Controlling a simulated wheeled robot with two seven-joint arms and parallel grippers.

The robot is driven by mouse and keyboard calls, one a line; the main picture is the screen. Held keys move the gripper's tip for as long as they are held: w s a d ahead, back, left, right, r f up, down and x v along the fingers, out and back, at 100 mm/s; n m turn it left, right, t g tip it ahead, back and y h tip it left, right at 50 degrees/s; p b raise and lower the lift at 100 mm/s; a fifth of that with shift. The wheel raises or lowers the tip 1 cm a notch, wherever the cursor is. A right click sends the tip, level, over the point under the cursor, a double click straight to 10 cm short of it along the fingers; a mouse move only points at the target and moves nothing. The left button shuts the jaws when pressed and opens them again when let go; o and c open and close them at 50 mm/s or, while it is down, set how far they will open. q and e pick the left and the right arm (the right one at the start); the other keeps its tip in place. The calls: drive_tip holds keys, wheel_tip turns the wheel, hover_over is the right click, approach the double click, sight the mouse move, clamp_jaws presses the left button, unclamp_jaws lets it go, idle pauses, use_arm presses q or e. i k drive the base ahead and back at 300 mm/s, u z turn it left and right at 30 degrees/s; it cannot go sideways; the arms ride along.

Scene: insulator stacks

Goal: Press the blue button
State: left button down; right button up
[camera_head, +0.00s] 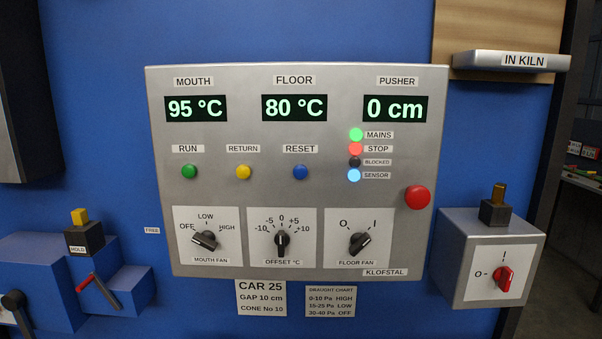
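The blue button (300,172) is a small round push button under the label RESET, on a grey metal control panel (230,130) that faces me. It sits in a row to the right of a yellow button (243,172) under RETURN and a green button (189,172) under RUN. Nothing covers it. Neither of my grippers shows in the head view.
Displays read 95 °C, 80 °C and 0 cm. MAINS, STOP and SENSOR lamps are lit. A large red button (417,197) sits at right. Black knobs, such as the offset knob (282,240), line the bottom. A grey box (490,255) protrudes at right, blue blocks (40,265) at left.

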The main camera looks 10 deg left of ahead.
sight(300, 171)
drive_tip(key=k, duration=1.35)
drive_tip(key=z, duration=0.7)
drive_tip(key=i, duration=1.45)
drive_tip(key=u, duration=0.4)
